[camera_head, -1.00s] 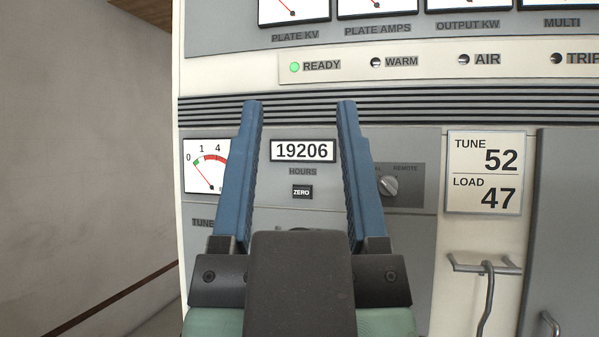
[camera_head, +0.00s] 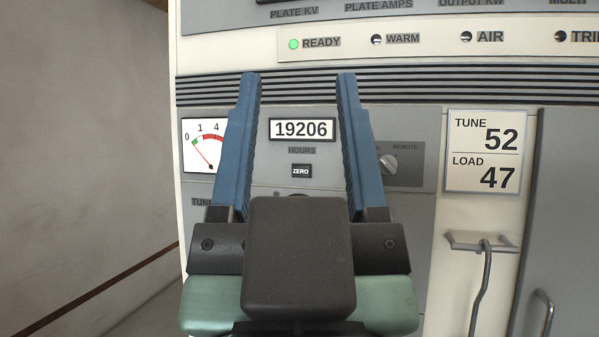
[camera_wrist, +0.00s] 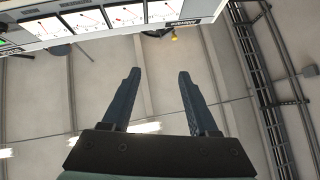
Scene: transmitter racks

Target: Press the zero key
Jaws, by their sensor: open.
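The zero key (camera_head: 301,171) is a small black square marked ZERO on the grey panel, under the HOURS counter (camera_head: 304,129), which reads 19206. In the head view it shows between the two blue fingers of my gripper (camera_head: 299,76). My gripper is open, with nothing between its fingers. Its fingertips stand apart in front of the panel and reach above the counter in the picture. I cannot tell how far they are from the panel. In the wrist view my gripper (camera_wrist: 158,72) points toward the ceiling, and the key does not show.
A rotary switch (camera_head: 388,163) marked REMOTE is right of the key, partly behind a finger. A gauge (camera_head: 203,146) is at the left.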

